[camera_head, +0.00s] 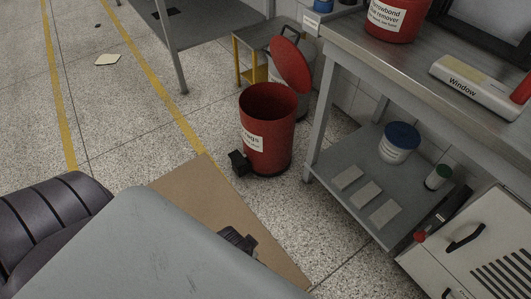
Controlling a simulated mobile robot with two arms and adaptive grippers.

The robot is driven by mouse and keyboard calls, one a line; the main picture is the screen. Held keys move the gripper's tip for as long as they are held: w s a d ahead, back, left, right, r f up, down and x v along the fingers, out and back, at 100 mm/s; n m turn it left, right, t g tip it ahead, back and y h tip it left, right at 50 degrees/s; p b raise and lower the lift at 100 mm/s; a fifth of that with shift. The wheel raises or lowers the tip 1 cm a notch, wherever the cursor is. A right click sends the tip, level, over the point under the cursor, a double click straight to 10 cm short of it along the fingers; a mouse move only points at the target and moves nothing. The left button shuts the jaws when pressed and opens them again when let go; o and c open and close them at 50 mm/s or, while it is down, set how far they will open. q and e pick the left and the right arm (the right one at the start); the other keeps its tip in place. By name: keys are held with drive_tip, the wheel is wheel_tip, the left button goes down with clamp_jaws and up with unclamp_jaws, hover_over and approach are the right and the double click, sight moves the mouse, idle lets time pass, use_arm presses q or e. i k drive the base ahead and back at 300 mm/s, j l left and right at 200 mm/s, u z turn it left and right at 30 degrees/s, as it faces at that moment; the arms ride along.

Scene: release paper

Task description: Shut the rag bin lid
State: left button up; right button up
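The red rag bin (267,140) stands upright on the floor in the middle of the head view, with a white label partly reading "ags". Its red lid (291,66) is raised, tilted up at the back, and the bin's mouth is uncovered. A black pedal-like block (238,163) sits at the bin's front foot. My grey arm link fills the bottom left and hides much behind it. A small dark part (238,240) shows past its edge, apart from the bin; it may belong to my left gripper, but its fingers cannot be made out. My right gripper is not seen.
A metal workbench (345,40) with a lower shelf (345,205) stands right of the bin. A white cabinet (480,250) is at the lower right. A brown mat (190,185) lies before the bin. The floor left of the bin is mostly clear, with yellow lines.

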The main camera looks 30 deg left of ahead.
sight(290, 61)
drive_tip(key=i+l+u, duration=0.2)
drive_tip(key=u, duration=0.2)
drive_tip(key=i+l+u, duration=0.15)
drive_tip(key=l+u, duration=0.3)
drive_tip(key=i+l+u, duration=0.1)
drive_tip(key=l+u, duration=0.15)
drive_tip(key=u, duration=0.15)
drive_tip(key=i+j+z, duration=0.1)
drive_tip(key=i, duration=0.4)
